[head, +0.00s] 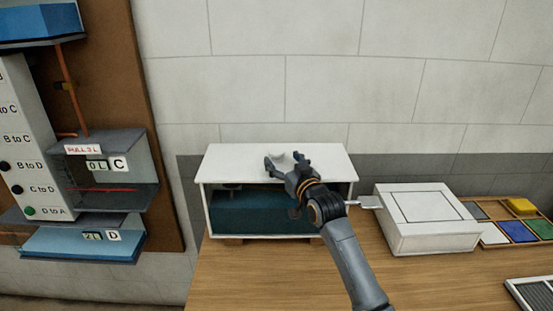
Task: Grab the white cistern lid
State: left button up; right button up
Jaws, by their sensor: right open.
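The white cistern lid (230,163) lies flat on top of a white, open-fronted cistern (204,212) at the back of the wooden table. The cistern's inside shows dark blue-green, with small fittings partly hidden by my arm. My right gripper (287,160) is open over the middle of the lid, its fingers pointing toward the wall. A small pale bump shows between the fingers, perhaps a knob. I cannot tell whether the fingers touch the lid. My left gripper is not in view.
A white box (430,238) with a square outline on top stands to the right, a pale lever at its left side. A tray of coloured tiles (517,231) and a grey grille (535,292) lie further right. A board with labelled tanks (105,165) hangs left. The front table is clear.

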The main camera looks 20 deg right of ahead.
aim_at(280, 155)
jog(key=w, duration=0.3)
jog(key=shift+w+a+r, duration=0.1)
jog(key=shift+w+a, duration=0.05)
jog(key=c, duration=1.3)
jog(key=shift+r, duration=0.15)
grip_shut()
